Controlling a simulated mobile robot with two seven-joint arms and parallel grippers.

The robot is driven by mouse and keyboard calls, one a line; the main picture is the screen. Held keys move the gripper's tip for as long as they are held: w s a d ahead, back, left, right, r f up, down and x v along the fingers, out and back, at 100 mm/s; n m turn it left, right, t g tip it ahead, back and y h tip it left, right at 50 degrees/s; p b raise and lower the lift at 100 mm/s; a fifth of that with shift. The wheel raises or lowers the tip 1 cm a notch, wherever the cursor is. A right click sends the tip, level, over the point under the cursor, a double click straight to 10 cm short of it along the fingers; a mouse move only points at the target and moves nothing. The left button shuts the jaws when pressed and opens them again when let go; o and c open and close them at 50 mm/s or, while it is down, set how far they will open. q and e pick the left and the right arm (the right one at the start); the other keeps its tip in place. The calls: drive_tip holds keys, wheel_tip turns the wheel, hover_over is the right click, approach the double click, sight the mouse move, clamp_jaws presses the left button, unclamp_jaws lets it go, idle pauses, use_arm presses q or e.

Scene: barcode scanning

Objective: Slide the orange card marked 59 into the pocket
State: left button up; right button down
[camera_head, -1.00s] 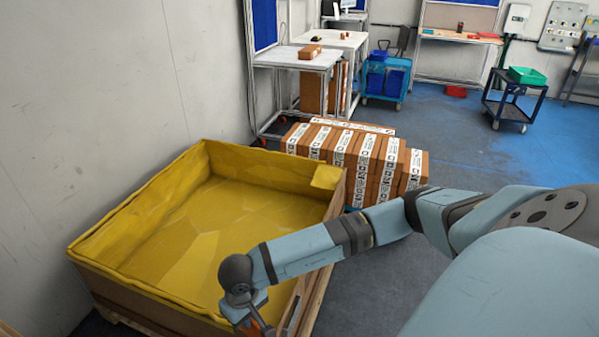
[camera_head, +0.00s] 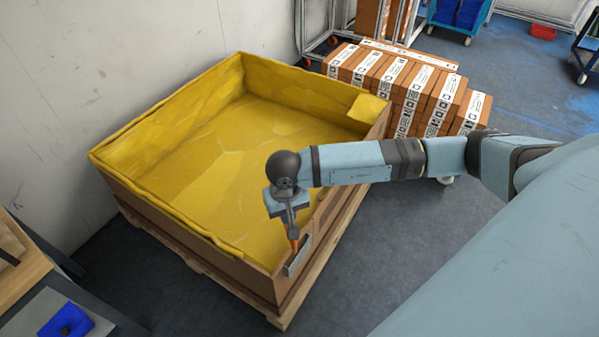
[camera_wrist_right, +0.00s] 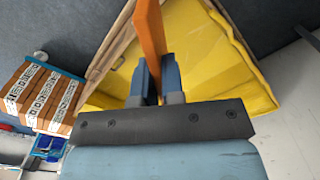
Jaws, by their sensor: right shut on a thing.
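The orange card (camera_wrist_right: 150,35) stands edge-on between the fingers of my right gripper (camera_wrist_right: 157,85) in the right wrist view. The gripper is shut on it. In the head view my right gripper (camera_head: 293,230) points down at the near right corner of the yellow-lined crate, and only a sliver of orange shows at its tip. A narrow grey piece that looks like the pocket (camera_head: 297,258) is on the crate's outer side, right by the card's lower end. I cannot tell whether the card is inside it or in front of it. The number 59 is not readable. My left gripper is not in view.
The large crate (camera_head: 200,238) with a yellow liner stands on a wooden pallet (camera_head: 287,312). Stacked brown boxes (camera_head: 410,85) stand behind it. A bench with a blue item (camera_head: 66,322) is at the lower left.

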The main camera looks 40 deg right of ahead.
use_arm(q)
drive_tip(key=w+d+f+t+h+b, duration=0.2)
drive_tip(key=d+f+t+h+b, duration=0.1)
drive_tip(key=b, duration=2.1)
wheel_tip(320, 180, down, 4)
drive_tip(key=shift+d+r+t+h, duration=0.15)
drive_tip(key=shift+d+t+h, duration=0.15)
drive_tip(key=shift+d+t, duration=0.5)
use_arm(e)
drive_tip(key=w+d+f+m, duration=0.2)
drive_tip(key=f+m, duration=0.3)
drive_tip(key=f, duration=0.5)
drive_tip(key=w+d+f+m, duration=0.2)
drive_tip(key=d+f+m, duration=0.2)
drive_tip(key=f, duration=0.6)
drive_tip(key=shift+w+m, duration=0.25)
drive_tip(key=shift+m, duration=0.55)
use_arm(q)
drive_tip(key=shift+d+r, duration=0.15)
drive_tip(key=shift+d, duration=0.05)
use_arm(e)
drive_tip(key=shift+d+f, duration=0.1)
drive_tip(key=shift+f, duration=0.05)
